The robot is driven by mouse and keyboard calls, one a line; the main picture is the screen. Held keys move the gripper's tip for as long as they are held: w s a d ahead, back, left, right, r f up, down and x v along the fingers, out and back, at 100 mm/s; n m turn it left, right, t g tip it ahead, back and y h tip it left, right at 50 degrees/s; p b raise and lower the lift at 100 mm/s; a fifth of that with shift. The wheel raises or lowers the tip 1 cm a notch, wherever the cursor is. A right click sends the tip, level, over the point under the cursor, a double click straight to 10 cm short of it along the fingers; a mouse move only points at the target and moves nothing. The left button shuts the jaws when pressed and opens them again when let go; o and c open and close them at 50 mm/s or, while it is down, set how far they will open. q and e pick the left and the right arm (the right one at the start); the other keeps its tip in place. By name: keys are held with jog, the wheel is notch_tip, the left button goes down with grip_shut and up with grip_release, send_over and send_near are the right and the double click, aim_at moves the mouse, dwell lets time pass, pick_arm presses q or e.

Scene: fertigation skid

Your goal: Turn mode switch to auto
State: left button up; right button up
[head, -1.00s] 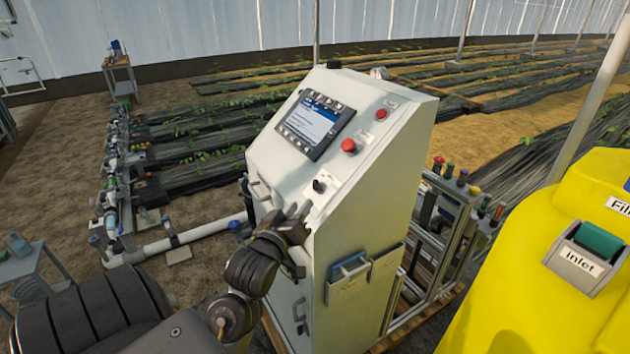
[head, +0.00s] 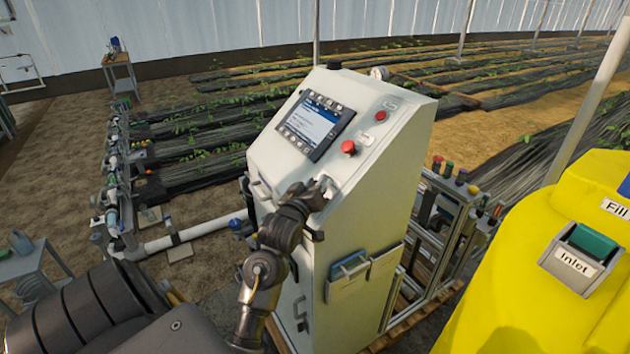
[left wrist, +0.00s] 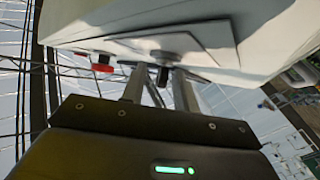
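The white control cabinet (head: 361,214) stands in the middle of the head view with a sloped front panel. My left gripper (head: 322,186) is at the lower part of that panel and covers the mode switch in the head view. In the left wrist view the dark switch knob (left wrist: 164,74) shows between the two fingertips of my left gripper (left wrist: 161,76). The fingers look apart, one on each side of the knob. Whether they touch it I cannot tell. The knob's exact setting and its label cannot be read. My right gripper is not in view.
A red mushroom button (head: 349,147) and a smaller red button (head: 381,116) sit higher on the panel beside the screen (head: 315,124). A yellow tank (head: 520,285) stands at right. White pipework (head: 185,238) runs along the ground at left.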

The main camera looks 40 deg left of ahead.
pick_arm(q)
jog(key=shift+w, duration=0.15)
grip_shut()
